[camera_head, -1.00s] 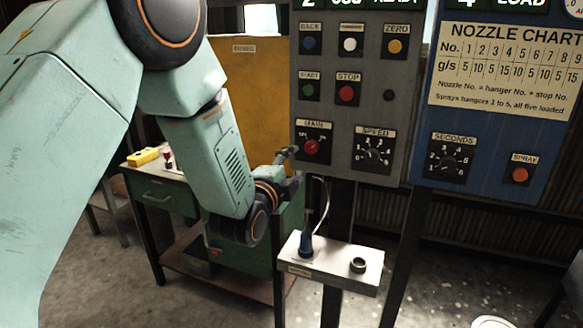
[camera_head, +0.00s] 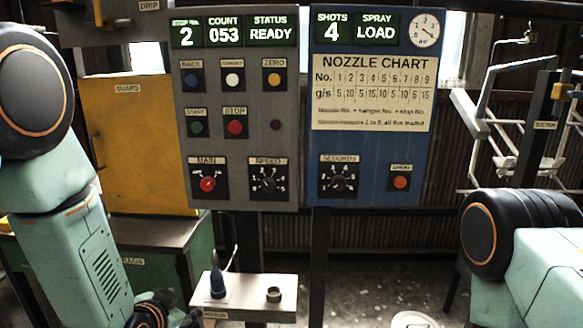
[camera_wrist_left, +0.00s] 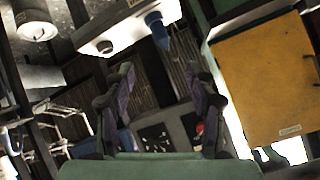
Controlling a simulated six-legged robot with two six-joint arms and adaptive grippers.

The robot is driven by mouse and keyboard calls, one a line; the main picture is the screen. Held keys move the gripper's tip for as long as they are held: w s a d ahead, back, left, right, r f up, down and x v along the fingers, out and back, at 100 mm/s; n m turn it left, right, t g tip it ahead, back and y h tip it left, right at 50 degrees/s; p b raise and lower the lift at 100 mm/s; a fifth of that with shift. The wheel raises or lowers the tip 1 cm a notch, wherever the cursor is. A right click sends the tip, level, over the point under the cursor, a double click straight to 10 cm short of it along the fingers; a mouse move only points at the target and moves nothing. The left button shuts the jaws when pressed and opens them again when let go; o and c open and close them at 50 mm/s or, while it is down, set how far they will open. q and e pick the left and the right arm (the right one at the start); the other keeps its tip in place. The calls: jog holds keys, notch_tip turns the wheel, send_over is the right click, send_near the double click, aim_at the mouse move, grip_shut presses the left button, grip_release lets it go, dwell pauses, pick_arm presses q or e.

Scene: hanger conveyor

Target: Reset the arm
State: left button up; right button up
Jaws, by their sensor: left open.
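My left arm comes down the left side of the head view. Its wrist is at the bottom edge, and most of the gripper is cut off there. In the left wrist view my left gripper (camera_wrist_left: 160,74) has its two dark fingers spread apart with nothing between them. The grey control panel (camera_head: 286,100) shows stop 2, count 053 and status READY. Its red MAIN knob (camera_head: 208,184) and SPEED dial (camera_head: 269,181) are clear of the gripper. My right arm shows at the lower right, but its gripper is out of view.
The blue spray panel (camera_head: 328,150) reads 4 shots, LOAD. A small white shelf (camera_head: 250,303) carries a blue nozzle (camera_head: 217,278) and a dark ring (camera_head: 274,294). A yellow guard cabinet (camera_head: 150,140) stands at left. White hanger racks (camera_head: 490,110) hang at right.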

pick_arm(q)
jog(key=s+f+n+g, duration=0.2)
jog(key=s+f, duration=0.4)
jog(key=s, duration=0.5)
jog(key=s+f+n+g, duration=0.2)
jog(key=s+f+g, duration=0.3)
jog(key=s, duration=0.7)
jog(key=s+f+n+g, duration=0.1)
jog(key=s+f+g, duration=0.3)
jog(key=s+f, duration=0.5)
jog(key=s, duration=0.3)
jog(key=shift+s+n+b, duration=0.15)
jog(key=shift+n+b, duration=0.15)
jog(key=shift+n, duration=0.1)
jog(key=shift+a+r, duration=0.1)
jog(key=shift+a, duration=0.05)
jog(key=shift+c, duration=0.4)
